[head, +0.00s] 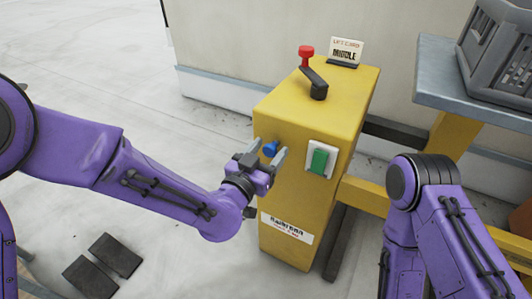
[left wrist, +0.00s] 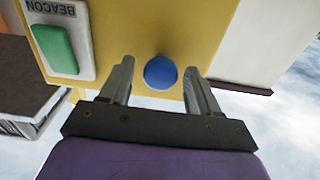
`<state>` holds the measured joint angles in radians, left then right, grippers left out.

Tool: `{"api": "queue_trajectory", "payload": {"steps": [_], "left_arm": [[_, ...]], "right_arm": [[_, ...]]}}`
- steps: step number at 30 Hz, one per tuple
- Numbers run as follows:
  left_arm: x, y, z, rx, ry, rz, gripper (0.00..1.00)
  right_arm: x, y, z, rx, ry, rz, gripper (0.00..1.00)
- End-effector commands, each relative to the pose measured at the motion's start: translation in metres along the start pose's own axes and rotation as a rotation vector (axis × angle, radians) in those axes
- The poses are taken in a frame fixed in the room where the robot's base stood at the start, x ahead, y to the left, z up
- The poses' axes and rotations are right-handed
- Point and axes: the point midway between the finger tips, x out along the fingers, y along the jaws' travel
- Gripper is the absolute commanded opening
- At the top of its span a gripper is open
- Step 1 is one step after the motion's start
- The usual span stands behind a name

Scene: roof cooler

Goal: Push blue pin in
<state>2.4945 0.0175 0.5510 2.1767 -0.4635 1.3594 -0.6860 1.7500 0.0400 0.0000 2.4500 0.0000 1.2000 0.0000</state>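The blue pin (head: 270,148) sticks out of the front face of the yellow box (head: 290,190), near its upper left edge. In the left wrist view the blue pin (left wrist: 160,72) shows as a round knob between the fingers. My left gripper (head: 266,155) is open in front of the box face, with one finger to each side of the pin. I see gaps between the fingers and the pin in the left wrist view (left wrist: 161,92). How far the pin stands out is hard to tell. My right arm shows at the right, but its gripper is out of view.
A green switch (head: 319,161) on a white plate sits right of the pin. A grey crate (head: 497,55) stands on a shelf (head: 440,75) at the right.

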Motion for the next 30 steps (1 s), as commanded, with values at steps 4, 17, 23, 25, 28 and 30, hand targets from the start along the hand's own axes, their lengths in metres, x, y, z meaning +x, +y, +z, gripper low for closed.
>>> {"api": "queue_trajectory", "payload": {"steps": [4, 17, 23, 25, 28, 30], "left_arm": [[-0.001, -0.001, 0.001, 0.0, -0.001, 0.0, 0.62], [-0.079, -0.001, 0.0, 0.001, -0.004, 0.001, 0.62], [-0.1, -0.001, -0.005, 0.003, -0.005, 0.001, 0.62], [-0.104, -0.001, -0.003, 0.002, -0.004, 0.0, 0.62], [-0.106, -0.001, -0.001, 0.001, -0.002, 0.001, 0.62], [-0.106, -0.001, 0.0, 0.0, -0.001, 0.001, 0.62]], "right_arm": [[0.0, 0.0, 0.0, 0.0, 0.0, 0.0, 0.0], [-0.005, 0.0, -0.002, 0.0, 0.0, 0.0, 0.0], [-0.039, 0.003, -0.017, 0.0, 0.0, 0.0, 0.0], [-0.042, 0.004, -0.018, 0.0, 0.0, 0.0, 0.0], [-0.042, 0.004, -0.018, 0.0, 0.0, 0.0, 0.0], [-0.042, 0.004, -0.017, 0.0, 0.0, 0.0, 0.0]]}}
